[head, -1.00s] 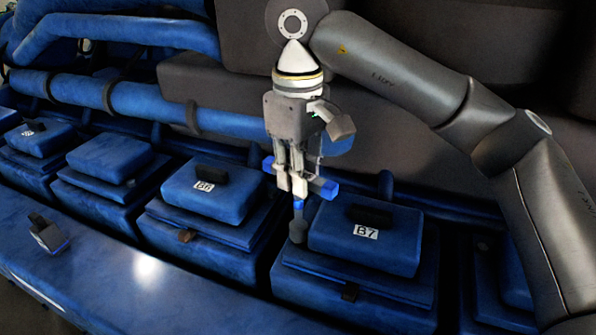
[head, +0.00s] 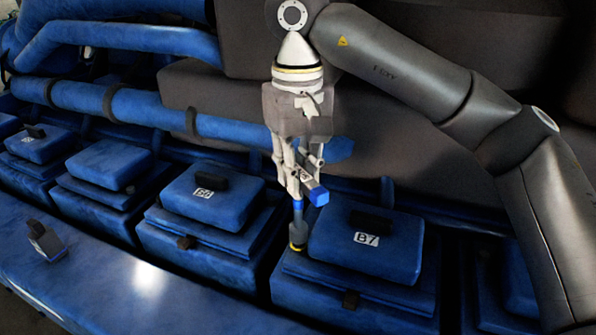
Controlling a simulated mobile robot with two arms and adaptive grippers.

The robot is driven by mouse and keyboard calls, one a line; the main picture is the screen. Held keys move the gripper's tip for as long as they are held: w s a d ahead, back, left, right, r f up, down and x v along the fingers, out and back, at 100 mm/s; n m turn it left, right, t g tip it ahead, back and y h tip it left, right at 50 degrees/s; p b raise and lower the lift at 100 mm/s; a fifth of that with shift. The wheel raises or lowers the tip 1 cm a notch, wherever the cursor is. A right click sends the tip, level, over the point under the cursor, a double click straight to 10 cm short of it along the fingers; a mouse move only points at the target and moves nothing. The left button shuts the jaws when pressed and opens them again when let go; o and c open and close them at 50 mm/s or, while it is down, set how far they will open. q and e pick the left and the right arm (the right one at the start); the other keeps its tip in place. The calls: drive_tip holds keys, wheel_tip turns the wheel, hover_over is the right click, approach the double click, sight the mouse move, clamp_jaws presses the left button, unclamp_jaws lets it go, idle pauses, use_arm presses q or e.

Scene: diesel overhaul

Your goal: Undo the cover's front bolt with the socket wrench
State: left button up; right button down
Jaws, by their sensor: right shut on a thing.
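My right gripper (head: 297,185) points down and is shut on the socket wrench (head: 316,195), whose blue handle end sticks out to the right of the fingers. The wrench's blue shaft and dark socket (head: 298,228) hang down at the left edge of the cover marked B7 (head: 366,254). A yellow band (head: 297,247) shows at the socket's lower end; the bolt under it cannot be made out. My left gripper is not in view.
More blue covers stand in a row to the left, one (head: 213,198) with a label. A small dark block (head: 45,240) lies on the blue ledge (head: 150,290) in front. Blue pipes (head: 130,108) run behind.

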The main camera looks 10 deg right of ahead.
drive_tip(key=m, duration=0.7)
drive_tip(key=shift+m+b, duration=0.4)
drive_tip(key=m, duration=0.3)
drive_tip(key=shift+m, duration=0.4)
drive_tip(key=m+b, duration=0.1)
drive_tip(key=m, duration=0.2)
drive_tip(key=shift+m, duration=0.4)
drive_tip(key=m+b, duration=0.1)
drive_tip(key=m, duration=0.5)
drive_tip(key=shift+m, duration=0.3)
drive_tip(key=m+b, duration=0.1)
drive_tip(key=m, duration=0.5)
drive_tip(key=shift+d, duration=0.1)
